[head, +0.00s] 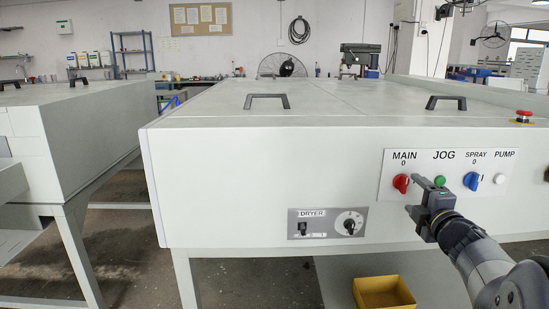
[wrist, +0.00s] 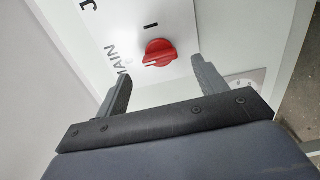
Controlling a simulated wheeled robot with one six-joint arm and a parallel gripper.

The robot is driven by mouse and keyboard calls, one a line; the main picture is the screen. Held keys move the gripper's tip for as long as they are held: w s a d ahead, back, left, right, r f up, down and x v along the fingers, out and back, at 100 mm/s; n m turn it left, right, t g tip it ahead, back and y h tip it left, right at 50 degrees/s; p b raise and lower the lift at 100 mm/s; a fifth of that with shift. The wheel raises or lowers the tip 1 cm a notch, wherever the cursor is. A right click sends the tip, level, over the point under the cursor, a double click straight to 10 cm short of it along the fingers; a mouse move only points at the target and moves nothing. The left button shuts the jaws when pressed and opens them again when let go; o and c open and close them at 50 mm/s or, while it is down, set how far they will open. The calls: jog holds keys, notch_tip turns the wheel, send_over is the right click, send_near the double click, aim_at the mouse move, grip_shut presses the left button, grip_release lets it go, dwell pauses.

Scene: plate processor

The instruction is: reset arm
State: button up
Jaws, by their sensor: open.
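My gripper (head: 412,192) is open and empty in front of the control panel on the white machine, close to the red MAIN knob (head: 402,183). In the wrist view the red knob (wrist: 160,52) shows beyond and between the two spread fingers of my gripper (wrist: 160,82), with a gap to both. The knob's white mark points toward the MAIN lettering, away from the line mark on its other side. To the knob's right in the head view are the green JOG button (head: 439,181), the blue SPRAY knob (head: 471,181) and the white PUMP button (head: 499,180).
The DRYER panel (head: 327,223) with a dial sits lower left of my gripper. A red emergency button (head: 523,115) stands on the machine's top right. A yellow bin (head: 384,294) is below. Another white machine (head: 70,125) stands at left, with an aisle between.

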aim_at(406, 185)
jog(key=w, duration=0.5)
jog(key=shift+a, duration=0.1)
jog(key=shift+s+r+m+p, duration=0.15)
jog(key=shift+r+m+p, duration=0.1)
jog(key=shift+m+p, duration=0.9)
jog(key=m+p, duration=0.6)
jog(key=m, duration=0.1)
jog(key=m+p, duration=0.4)
jog(key=p, duration=0.1)
jog(key=shift+m, duration=0.25)
jog(key=m+p, duration=0.4)
jog(key=p, duration=0.1)
jog(key=shift+f+p, duration=0.1)
jog(key=shift+p, duration=0.2)
jog(key=shift+s+f, duration=0.2)
jog(key=shift+s, duration=0.85)
